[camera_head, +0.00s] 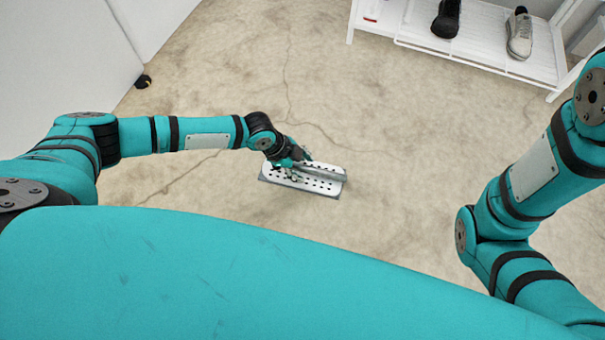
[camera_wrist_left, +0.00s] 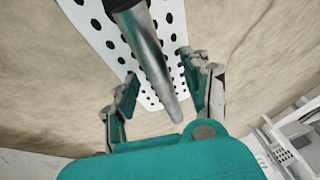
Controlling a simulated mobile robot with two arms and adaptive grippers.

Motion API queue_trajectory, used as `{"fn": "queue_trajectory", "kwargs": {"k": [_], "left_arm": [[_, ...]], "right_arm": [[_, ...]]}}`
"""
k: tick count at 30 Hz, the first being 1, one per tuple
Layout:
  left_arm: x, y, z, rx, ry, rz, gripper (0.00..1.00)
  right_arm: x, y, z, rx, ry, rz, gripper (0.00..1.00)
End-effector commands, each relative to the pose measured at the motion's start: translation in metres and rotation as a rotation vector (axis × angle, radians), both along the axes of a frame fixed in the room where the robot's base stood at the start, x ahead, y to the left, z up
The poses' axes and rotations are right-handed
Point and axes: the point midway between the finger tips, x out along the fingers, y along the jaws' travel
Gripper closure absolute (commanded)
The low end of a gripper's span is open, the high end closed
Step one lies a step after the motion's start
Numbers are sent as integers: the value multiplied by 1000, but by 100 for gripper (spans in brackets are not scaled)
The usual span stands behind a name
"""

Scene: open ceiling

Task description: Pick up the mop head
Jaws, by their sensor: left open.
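The mop head (camera_head: 325,184) is a flat white plate with black holes and a grey edge. It lies on the floor near the middle of the head view. A grey metal tube rises from it, seen best in the left wrist view, where the mop head (camera_wrist_left: 100,28) fills the top. My left gripper (camera_head: 298,166) is over the mop head. In the left wrist view its fingers (camera_wrist_left: 160,75) are open, one on each side of the tube. I cannot tell whether they touch it. My right gripper is outside the views.
A white shoe rack (camera_head: 480,55) stands at the top right, with a dark shoe (camera_head: 447,18) and a pale shoe (camera_head: 519,33). White panels (camera_head: 60,60) stand at the left. The concrete floor (camera_head: 400,130) around the mop head is clear.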

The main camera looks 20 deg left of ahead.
Motion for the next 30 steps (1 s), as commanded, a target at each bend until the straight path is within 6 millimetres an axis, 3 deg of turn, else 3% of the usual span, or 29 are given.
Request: {"fn": "queue_trajectory", "kwargs": {"k": [4, 15, 30], "left_arm": [[0, 0, 1, 0, 0, 0, 54], [0, 0, 1, 0, 0, -1, 100], [-1, 0, 5, 0, -1, -1, 100]], "right_arm": [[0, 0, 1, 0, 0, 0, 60], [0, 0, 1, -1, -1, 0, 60], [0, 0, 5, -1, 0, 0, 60]]}}
